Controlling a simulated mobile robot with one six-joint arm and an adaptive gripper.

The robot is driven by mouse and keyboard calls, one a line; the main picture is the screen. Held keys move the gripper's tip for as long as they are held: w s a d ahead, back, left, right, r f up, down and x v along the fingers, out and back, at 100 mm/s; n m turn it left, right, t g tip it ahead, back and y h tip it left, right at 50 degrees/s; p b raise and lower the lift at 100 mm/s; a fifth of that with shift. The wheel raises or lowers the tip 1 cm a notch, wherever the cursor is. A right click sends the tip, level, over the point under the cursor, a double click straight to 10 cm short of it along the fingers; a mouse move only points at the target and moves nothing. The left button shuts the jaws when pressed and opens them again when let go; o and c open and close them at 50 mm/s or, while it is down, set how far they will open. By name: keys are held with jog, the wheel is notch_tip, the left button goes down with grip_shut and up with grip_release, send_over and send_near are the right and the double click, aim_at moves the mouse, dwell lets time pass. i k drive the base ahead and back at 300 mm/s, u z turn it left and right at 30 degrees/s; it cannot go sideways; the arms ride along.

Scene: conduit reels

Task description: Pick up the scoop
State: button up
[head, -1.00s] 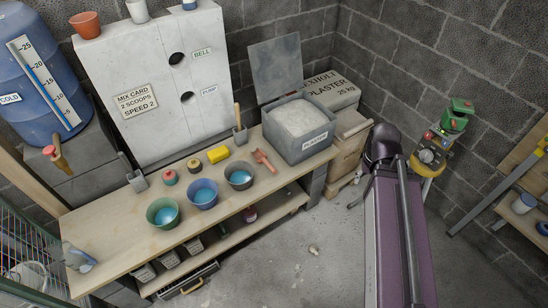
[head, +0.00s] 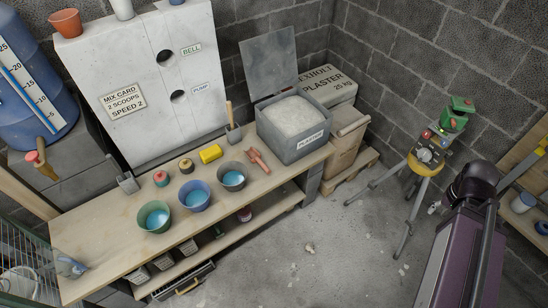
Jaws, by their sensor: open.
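The scoop (head: 257,159) is a small reddish-pink tool lying on the wooden bench (head: 96,232). It lies just left of the grey plaster bin (head: 296,147) and right of the dark grey bowl of blue liquid (head: 232,178). Nothing covers it in the head view. My gripper is not in view. Only a purple part of my own body with a dark joint shows at the lower right, well away from the scoop.
A blue bowl (head: 195,196) and a green bowl (head: 155,217) stand along the bench front. A yellow sponge (head: 211,153) lies behind them. The bin's grey lid (head: 269,61) stands upright behind it. A tripod (head: 428,170) stands right on open floor.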

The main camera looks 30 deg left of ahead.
aim_at(253, 155)
jog(key=z, duration=0.45)
jog(key=k, duration=1.15)
jog(key=u, duration=1.65)
jog(key=i, duration=0.5)
jog(key=z, duration=0.2)
